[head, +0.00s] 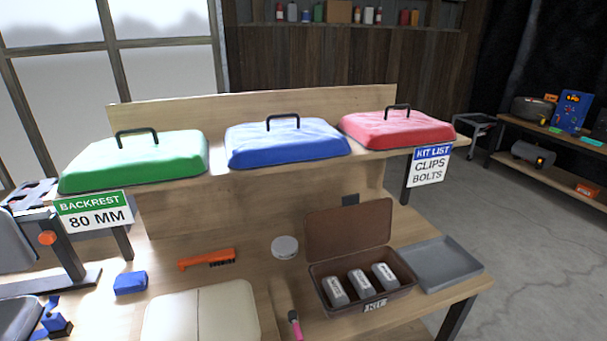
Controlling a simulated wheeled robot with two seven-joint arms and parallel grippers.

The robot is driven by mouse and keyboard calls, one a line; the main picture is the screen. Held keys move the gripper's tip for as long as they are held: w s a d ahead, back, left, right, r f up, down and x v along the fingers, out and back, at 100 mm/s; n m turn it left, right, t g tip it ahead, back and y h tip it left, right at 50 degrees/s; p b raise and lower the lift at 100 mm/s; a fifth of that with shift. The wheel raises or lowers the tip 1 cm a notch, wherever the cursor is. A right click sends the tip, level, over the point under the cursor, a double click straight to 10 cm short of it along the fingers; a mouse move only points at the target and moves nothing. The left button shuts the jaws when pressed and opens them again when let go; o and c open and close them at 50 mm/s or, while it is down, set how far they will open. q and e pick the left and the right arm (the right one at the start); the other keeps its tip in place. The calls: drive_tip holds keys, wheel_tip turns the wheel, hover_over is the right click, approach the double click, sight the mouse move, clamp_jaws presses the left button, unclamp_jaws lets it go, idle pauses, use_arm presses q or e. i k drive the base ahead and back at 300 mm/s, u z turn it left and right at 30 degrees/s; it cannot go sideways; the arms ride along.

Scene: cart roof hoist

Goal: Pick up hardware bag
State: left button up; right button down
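An open brown box (340,311) with a "KIT" label stands on the lower bench, its lid raised at the back. Three small grey packets lie in it: a left one (335,291), a middle one (361,286) and a right one (385,276). Each has small print that I cannot read clearly, so I cannot tell which is the hardware bag. A sign (430,167) on the upper shelf reads "KIT LIST CLIPS BOLTS". Neither of my grippers shows in the head view.
Green (135,163), blue (285,146) and red (398,131) handled cushions lie on the upper shelf above the bench. A grey tray (445,265) right of the box is empty. A cream cushion (200,315), orange tool (206,260) and round tin (285,247) lie left.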

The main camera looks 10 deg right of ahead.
sight(362, 283)
drive_tip(key=z, duration=1.25)
